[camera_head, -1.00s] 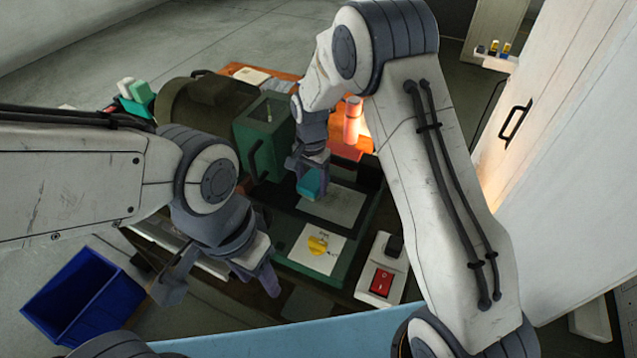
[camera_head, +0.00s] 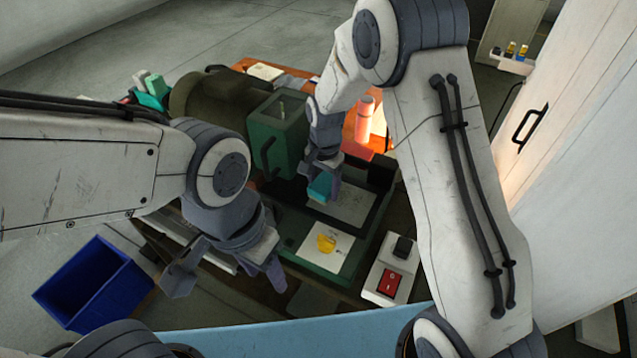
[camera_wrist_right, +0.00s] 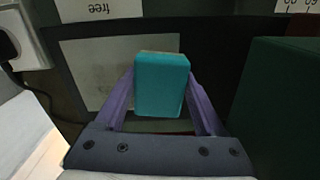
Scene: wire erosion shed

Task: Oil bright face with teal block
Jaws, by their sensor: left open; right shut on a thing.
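My right gripper (camera_head: 323,180) is shut on a teal block (camera_head: 320,188). The block also shows between the fingers in the right wrist view (camera_wrist_right: 162,85). It is over the right part of a pale grey, bright plate (camera_wrist_right: 95,70) in the wrist view. In the head view this plate (camera_head: 355,206) lies in a dark recess beside the block. I cannot tell whether the block touches it. My left gripper (camera_head: 228,280) is open and empty, at the front left of the machine bed.
A white card with a yellow piece (camera_head: 326,243) lies in a green frame in front of the plate. A green machine head (camera_head: 277,130) rises behind. A blue bin (camera_head: 92,285) and a white cabinet (camera_head: 560,150) flank the scene.

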